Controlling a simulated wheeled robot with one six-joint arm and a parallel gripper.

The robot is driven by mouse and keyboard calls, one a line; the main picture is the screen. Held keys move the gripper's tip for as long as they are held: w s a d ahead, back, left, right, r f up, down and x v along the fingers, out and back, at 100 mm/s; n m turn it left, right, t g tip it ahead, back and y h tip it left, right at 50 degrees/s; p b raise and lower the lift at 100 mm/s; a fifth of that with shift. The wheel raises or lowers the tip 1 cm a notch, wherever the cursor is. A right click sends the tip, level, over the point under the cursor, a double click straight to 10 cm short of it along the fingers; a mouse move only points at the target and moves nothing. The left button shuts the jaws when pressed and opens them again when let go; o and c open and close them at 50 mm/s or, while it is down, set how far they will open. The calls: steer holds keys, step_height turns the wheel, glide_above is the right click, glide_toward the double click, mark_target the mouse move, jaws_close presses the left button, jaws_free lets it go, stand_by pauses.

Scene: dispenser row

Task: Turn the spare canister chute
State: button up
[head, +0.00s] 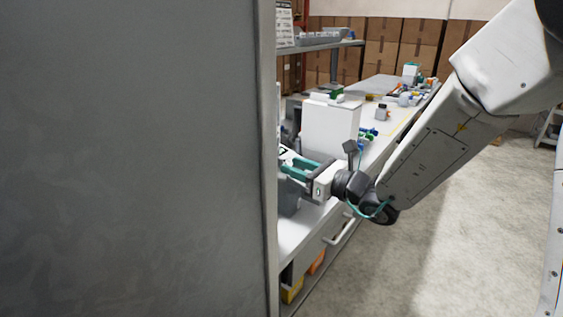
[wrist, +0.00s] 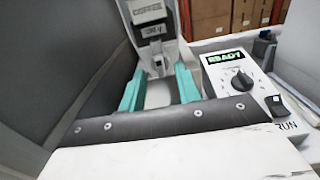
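In the wrist view, a pale upright part of a machine with dark label plates (wrist: 150,30) stands straight ahead; its lettering is too blurred to read surely. I cannot tell whether this is the spare canister chute. My gripper (wrist: 161,78) has its two teal fingers spread apart, pointing at the lower part of it. A pale surface shows between the fingers, and I see nothing clearly gripped. In the head view, my gripper (head: 292,168) reaches left over the bench, its tips partly hidden by the large grey panel.
A control panel (wrist: 245,85) with a green READY display, a dark knob and a RUN switch sits right of my gripper. The grey panel (head: 140,160) fills the head view's left. A white box-shaped unit (head: 330,128) stands behind my gripper.

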mark_target(284, 162)
steer(key=shift+x, duration=2.35)
steer(key=c, duration=0.6)
steer(key=shift+c, duration=0.2)
steer(key=shift+m, duration=0.3)
steer(key=m, duration=0.5)
steer(key=shift+d+m, duration=0.1)
steer(key=shift+m, duration=0.2)
steer(key=m, duration=0.5)
steer(key=shift+w+f+m, duration=0.1)
steer(key=shift+w+m, duration=0.05)
steer(key=shift+m, duration=0.15)
steer(key=m, duration=0.6)
steer(key=shift+f, duration=0.1)
steer(key=m, duration=0.5)
steer(key=shift+f+m, duration=0.1)
steer(key=shift+m, duration=0.3)
